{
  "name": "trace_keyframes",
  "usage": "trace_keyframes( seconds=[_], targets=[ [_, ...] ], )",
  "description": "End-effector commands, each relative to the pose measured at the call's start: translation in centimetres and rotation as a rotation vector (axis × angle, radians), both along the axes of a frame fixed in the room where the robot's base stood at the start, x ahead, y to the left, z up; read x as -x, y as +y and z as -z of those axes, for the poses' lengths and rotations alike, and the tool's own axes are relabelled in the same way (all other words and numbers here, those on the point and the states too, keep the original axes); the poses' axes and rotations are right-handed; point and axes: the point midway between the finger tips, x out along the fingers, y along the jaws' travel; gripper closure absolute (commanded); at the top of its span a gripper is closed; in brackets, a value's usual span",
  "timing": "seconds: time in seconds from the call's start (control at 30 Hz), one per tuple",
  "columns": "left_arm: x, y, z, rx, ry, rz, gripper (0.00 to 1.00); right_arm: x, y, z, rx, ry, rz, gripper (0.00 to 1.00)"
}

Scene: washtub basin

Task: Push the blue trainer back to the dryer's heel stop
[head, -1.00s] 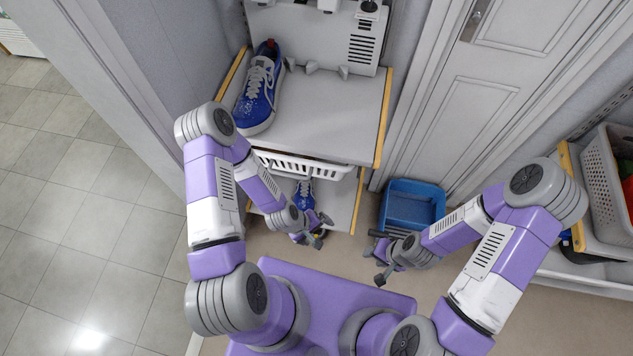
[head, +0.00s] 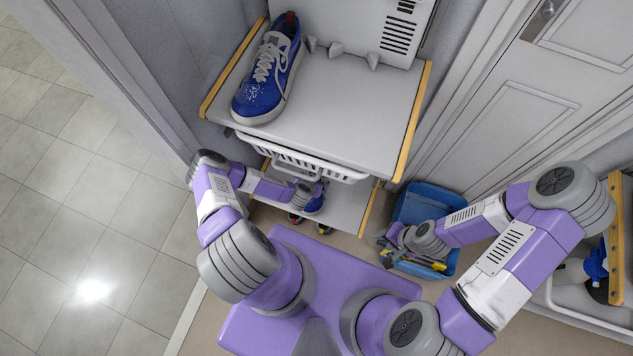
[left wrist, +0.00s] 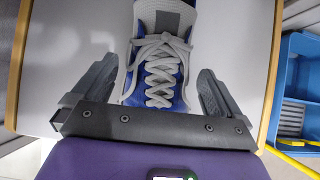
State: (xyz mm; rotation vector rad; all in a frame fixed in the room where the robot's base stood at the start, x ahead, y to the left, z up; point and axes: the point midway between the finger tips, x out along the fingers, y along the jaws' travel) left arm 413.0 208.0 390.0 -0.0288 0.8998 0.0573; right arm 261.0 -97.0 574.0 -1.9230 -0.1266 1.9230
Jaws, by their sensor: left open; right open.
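A blue trainer (head: 264,92) with white laces and a white sole stands on the upper shelf, heel toward the white machine (head: 392,32) at the back. A second blue trainer (head: 316,204) is on the lower shelf, mostly hidden by my left arm. My left gripper (head: 309,223) is open there. In the left wrist view a blue trainer (left wrist: 165,72) lies between the open fingers of my left gripper (left wrist: 153,72), with a finger on each side; contact is unclear. My right gripper (head: 412,262) is open over the blue tub. I cannot make out a heel stop there.
The blue tub (head: 450,205) stands on the floor right of the shelves. A white basket (head: 345,174) hangs under the upper shelf, close above my left arm. Small grey wedges (head: 334,50) stand on the upper shelf. Tiled floor at the left is clear.

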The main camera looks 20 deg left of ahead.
Motion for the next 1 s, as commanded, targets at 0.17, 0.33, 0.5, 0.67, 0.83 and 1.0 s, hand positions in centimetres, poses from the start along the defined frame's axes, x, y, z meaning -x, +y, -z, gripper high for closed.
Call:
trace_keyframes(
  seconds=[0.17, 0.33, 0.5, 0.67, 0.83, 1.0],
  targets=[
    [-1.9, 0.2, 1.9, -0.002, -0.002, 0.002, 0.0, 0.0, 0.0, 1.8, 0.0, 0.0, 0.0, 0.57],
    [-3.3, 0.3, 3.4, -0.001, -0.001, 0.003, 0.0, 0.0, 0.0, 2.9, 0.0, 0.0, 0.0, 0.57],
    [-3.6, 0.3, 3.6, 0.0, 0.0, 0.004, 0.0, 0.0, 0.0, 3.0, 0.0, 0.0, 0.0, 0.57],
    [-3.6, 0.3, 3.5, 0.0, 0.0, 0.004, 0.03, 0.0, 0.0, 2.9, 0.0, 0.0, 0.0, 0.57],
    [-3.6, 0.3, 3.5, -0.001, 0.0, 0.004, 0.29, 0.0, 0.0, 2.9, 0.0, 0.0, 0.0, 0.57],
    [-3.6, 0.3, 3.5, -0.001, -0.001, 0.004, 0.48, 0.0, 0.0, 2.9, 0.0, 0.0, 0.0, 0.57]
  ],
)
